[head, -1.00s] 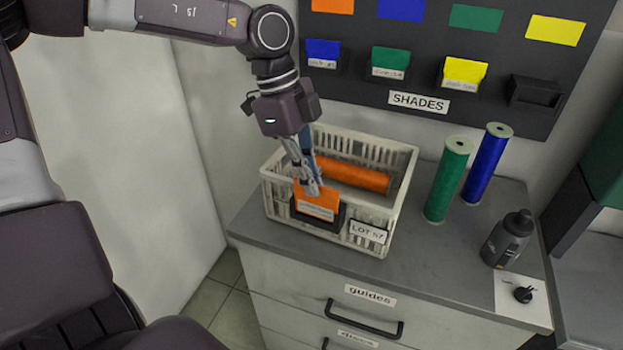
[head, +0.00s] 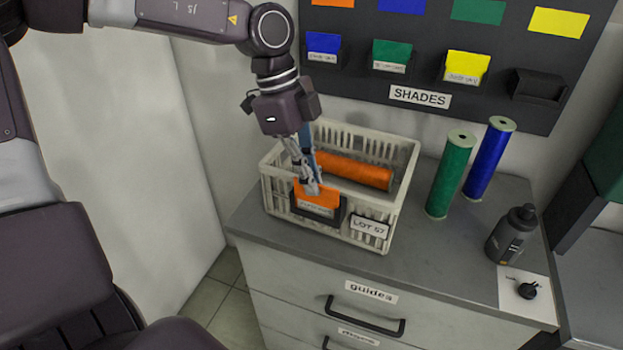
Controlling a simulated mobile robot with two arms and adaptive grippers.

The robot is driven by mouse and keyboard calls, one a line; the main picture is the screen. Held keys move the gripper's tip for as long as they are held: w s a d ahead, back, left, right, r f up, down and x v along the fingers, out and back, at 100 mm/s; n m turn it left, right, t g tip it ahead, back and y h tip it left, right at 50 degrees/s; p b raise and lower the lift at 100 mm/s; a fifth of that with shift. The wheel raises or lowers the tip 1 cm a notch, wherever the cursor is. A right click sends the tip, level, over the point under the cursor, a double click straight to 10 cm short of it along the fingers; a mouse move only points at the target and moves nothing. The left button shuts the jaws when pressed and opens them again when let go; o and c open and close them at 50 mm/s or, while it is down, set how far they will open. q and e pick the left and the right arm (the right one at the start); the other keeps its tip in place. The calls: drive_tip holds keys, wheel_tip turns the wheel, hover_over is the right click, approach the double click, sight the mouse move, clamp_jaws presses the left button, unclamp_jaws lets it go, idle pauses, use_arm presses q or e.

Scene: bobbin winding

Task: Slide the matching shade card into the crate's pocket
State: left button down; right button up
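The cream crate (head: 398,188) stands on the cabinet top with an orange bobbin (head: 352,171) lying inside. A "LOT 57" label (head: 370,228) is on its front. The orange shade card (head: 327,197) stands in the dark pocket (head: 320,217) on the crate's front wall, its lower part behind the pocket's front. My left gripper (head: 313,188) points down at the card's top edge, its fingertips at the card. Whether the fingers still pinch the card is too small to tell. My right gripper is not in view.
The SHADES board (head: 420,97) behind holds blue, green and yellow cards in pockets and one empty pocket (head: 538,86). A green bobbin (head: 450,175), a blue bobbin (head: 489,160) and a dark bottle (head: 511,235) stand right of the crate. The cabinet top (head: 440,250) before them is clear.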

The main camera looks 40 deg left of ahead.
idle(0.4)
use_arm(q)
drive_tip(key=c, duration=2.1)
unclamp_jaws()
drive_tip(key=shift+r, duration=0.1)
drive_tip(key=v, duration=1.2)
drive_tip(key=shift+w, duration=0.1)
